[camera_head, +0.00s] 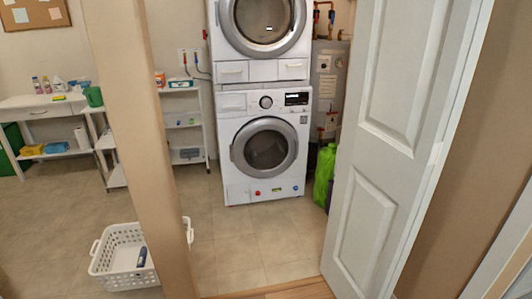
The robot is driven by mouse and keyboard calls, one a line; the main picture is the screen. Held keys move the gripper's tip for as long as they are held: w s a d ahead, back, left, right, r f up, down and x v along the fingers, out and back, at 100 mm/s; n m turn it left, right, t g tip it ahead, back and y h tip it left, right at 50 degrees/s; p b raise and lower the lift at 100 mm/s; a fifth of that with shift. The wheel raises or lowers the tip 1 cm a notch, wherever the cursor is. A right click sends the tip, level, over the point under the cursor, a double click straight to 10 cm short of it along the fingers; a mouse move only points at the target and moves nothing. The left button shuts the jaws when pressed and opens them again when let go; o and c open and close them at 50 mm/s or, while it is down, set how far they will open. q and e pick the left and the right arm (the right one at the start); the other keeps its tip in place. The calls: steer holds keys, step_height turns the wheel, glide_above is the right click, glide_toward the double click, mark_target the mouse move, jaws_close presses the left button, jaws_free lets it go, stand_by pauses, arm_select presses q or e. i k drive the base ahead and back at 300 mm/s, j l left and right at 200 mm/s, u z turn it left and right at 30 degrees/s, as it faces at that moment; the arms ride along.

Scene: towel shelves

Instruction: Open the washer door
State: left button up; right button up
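A white front-loading washer (232,185) stands on the floor at the back, beyond a doorway. Its round door (266,147) has a grey ring and dark glass and looks shut. A second machine with a round grey-ringed door (262,22) is stacked on top of it, cut off by the top edge. Neither of my grippers shows in the head view.
A white panelled door (385,140) stands open on the right of the doorway; a beige post (143,120) stands on the left. A white basket (120,262) sits on the floor at lower left. The tiled floor before the washer is clear.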

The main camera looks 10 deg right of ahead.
mark_target(238, 155)
steer(key=i+l, duration=0.15)
steer(key=i, duration=0.4)
steer(key=i+l, duration=0.1)
steer(key=i, duration=0.45)
